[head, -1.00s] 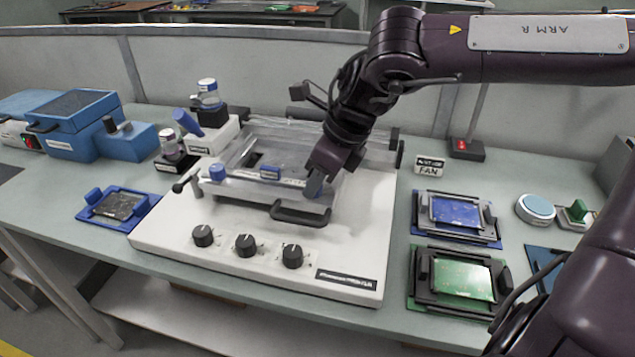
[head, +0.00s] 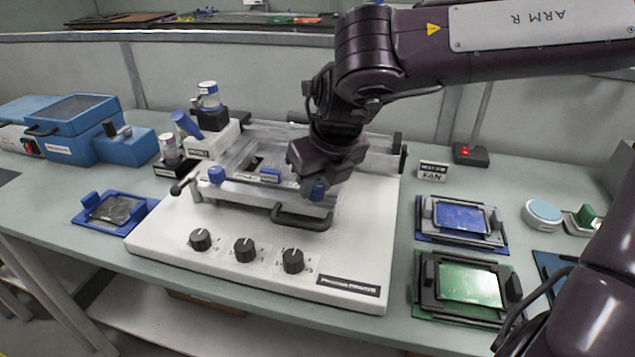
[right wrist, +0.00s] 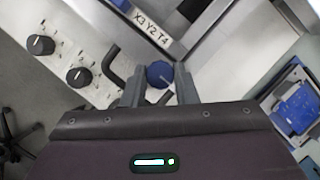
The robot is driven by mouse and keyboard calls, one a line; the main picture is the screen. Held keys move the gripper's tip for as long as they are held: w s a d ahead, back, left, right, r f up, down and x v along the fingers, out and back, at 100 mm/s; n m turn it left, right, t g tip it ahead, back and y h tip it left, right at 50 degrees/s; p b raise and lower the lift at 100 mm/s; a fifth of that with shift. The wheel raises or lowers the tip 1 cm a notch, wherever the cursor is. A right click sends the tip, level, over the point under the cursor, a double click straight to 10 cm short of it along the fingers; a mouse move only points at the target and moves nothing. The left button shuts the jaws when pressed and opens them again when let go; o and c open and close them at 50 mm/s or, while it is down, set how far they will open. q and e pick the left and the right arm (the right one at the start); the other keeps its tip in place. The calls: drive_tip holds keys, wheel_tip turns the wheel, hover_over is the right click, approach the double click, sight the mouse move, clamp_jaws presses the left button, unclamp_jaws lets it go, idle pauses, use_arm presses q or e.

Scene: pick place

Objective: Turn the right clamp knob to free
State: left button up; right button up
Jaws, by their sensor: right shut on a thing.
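The right clamp knob (head: 318,190) is a blue knob at the right front of the clear-framed fixture on the white machine (head: 160,240). In the right wrist view the same knob (right wrist: 159,74) sits between my two grey fingers, with a pale line on its top. My right gripper (head: 312,187) reaches down over it and is shut on it; in the right wrist view my right gripper (right wrist: 160,88) has a finger on each side. A matching left blue knob (head: 216,174) stands at the fixture's left front. My left gripper is not in view.
A black handle (head: 300,218) sticks out below the knob, and several black dials (head: 245,249) line the machine's front. Board holders with a blue board (head: 460,217) and a green board (head: 470,284) lie to the right. Blue boxes (head: 70,125) stand at the left.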

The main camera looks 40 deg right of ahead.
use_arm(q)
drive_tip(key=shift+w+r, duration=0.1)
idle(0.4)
use_arm(e)
drive_tip(key=o, duration=1)
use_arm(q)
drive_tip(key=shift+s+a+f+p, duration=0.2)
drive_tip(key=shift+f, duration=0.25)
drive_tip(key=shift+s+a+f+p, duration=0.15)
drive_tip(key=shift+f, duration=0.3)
use_arm(e)
drive_tip(key=v, duration=0.7)
drive_tip(key=shift+r, duration=0.4)
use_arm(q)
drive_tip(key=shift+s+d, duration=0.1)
use_arm(e)
drive_tip(key=shift+s, duration=0.1)
